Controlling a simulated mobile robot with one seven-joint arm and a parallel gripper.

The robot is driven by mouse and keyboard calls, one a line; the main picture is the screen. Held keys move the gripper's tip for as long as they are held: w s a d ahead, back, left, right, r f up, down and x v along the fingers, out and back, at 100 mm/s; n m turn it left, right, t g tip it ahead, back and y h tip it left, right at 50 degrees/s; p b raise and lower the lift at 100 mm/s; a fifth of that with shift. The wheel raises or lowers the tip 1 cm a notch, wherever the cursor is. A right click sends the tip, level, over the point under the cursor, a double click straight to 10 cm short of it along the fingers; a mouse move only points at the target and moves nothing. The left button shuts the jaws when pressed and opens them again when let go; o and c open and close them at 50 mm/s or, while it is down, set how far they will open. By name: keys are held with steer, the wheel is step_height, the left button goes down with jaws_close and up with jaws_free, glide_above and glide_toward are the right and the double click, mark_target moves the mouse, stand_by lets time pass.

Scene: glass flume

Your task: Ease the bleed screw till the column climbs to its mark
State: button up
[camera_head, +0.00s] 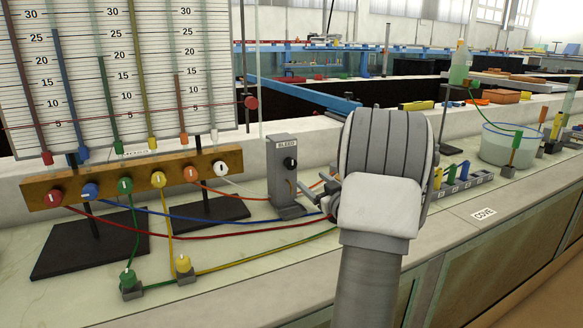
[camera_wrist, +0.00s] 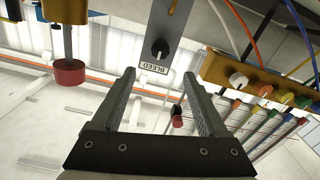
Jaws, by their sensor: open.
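The grey bleed block (camera_head: 285,180) stands on the bench with a BLEED label and a black screw knob (camera_head: 290,163) bearing a white line. In the wrist view the knob (camera_wrist: 160,48) lies ahead, between and beyond my fingertips. My gripper (camera_head: 326,188) is just right of the block; my wrist hides part of it. In the wrist view my gripper (camera_wrist: 158,76) is open and empty, apart from the knob. The scale board (camera_head: 120,85) holds several tilted coloured columns. A thin red line crosses it low down, ending near a red knob (camera_head: 250,102).
A brass manifold (camera_head: 130,180) with coloured knobs stands left on black feet. Coloured hoses cross the bench from it towards my wrist. A green knob (camera_head: 127,278) and a yellow knob (camera_head: 183,264) sit in front. A water tub (camera_head: 508,145) and valve blocks stand right.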

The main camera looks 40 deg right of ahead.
mark_target(292, 166)
steer(key=b+x, duration=0.2)
steer(key=x, duration=1.2)
steer(key=shift+w, duration=0.15)
steer(key=shift+c, duration=0.3)
jaws_close()
steer(key=shift+f, duration=0.1)
